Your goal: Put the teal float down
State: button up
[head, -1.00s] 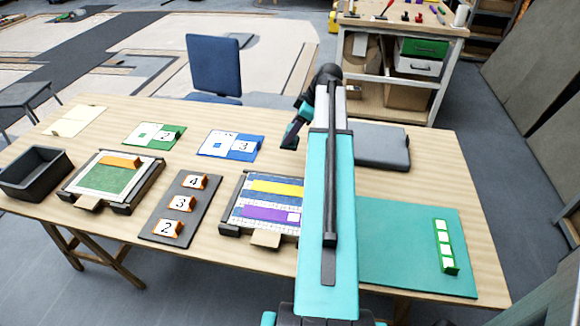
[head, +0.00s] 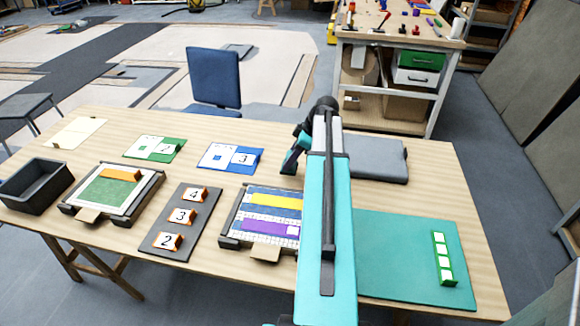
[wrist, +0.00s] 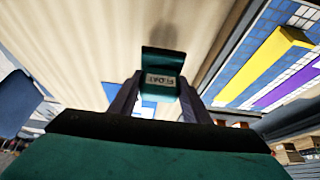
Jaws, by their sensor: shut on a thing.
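The teal float (wrist: 160,76), a small block with a "FLOAT" label and a raised back plate, sits between the fingers of my gripper (wrist: 157,95) in the wrist view. The gripper is shut on it. In the head view my gripper (head: 291,162) is over the far middle of the wooden table (head: 330,192), right of the blue numbered card (head: 230,157). The float is hard to make out there. I cannot tell whether it touches the table.
A tiled panel (head: 237,222) with yellow and purple strips lies nearer me, partly behind my arm. A grey pad (head: 378,165) lies right of the gripper. A teal mat (head: 400,225) carries a green block (head: 443,258). A dark number board (head: 205,220) lies left.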

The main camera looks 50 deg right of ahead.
jog(key=shift+f, duration=0.3)
jog(key=shift+f+p, duration=0.5)
jog(key=shift+f, duration=1.4)
jog(key=shift+f, duration=0.1)
jog(key=o, duration=1.4)
jog(key=shift+r, duration=0.2)
jog(key=shift+b+v, duration=1.6)
jog(key=shift+v, duration=4.4)
